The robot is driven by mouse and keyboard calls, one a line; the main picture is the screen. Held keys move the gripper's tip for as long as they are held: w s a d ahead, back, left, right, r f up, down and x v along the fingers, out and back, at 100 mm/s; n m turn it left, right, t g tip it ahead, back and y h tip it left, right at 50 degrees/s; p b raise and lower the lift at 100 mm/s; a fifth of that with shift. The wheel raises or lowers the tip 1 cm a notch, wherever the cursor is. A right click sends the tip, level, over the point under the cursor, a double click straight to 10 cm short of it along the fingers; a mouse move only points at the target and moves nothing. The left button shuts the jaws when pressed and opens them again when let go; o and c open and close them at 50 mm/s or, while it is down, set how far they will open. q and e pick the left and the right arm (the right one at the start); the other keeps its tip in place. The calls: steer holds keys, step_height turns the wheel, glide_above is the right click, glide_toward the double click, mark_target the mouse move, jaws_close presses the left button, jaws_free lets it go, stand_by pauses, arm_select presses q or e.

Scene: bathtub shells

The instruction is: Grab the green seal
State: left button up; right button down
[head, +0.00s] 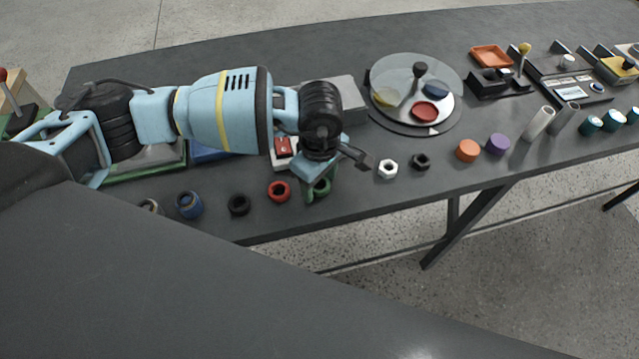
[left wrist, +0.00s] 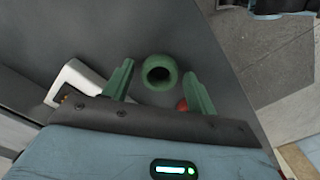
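The green seal (left wrist: 160,73) is a thick ring with a dark hole, lying on the grey table. In the head view the green seal (head: 323,188) is partly hidden behind my left gripper (head: 316,186), which points down at it near the table's front edge. In the left wrist view my left gripper (left wrist: 158,68) is open. Its two green fingers stand on either side of the seal, with a visible gap on each side. My right gripper is not in view.
A red ring (head: 279,191), a black ring (head: 238,205) and a blue ring (head: 189,204) lie to the left. A white nut (head: 388,169) and a black nut (head: 420,161) lie to the right. A round turntable (head: 444,107) stands behind.

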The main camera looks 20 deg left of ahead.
mark_target(320, 184)
arm_select(q)
steer(key=c, duration=0.8)
steer(key=shift+r, duration=0.1)
steer(key=shift+r, duration=0.55)
step_height(320, 184, up, 2)
steer(key=shift+r, duration=0.15)
steer(key=s+a, duration=0.2)
steer(key=s, duration=0.3)
steer(key=s+a+r+b, duration=0.1)
steer(key=s+a, duration=0.1)
steer(key=s, duration=0.3)
steer(key=s+a, duration=0.2)
steer(key=s, duration=0.2)
steer(key=shift+s+a+r, duration=0.1)
steer(key=shift+s+r, duration=0.1)
steer(key=shift+s, duration=0.2)
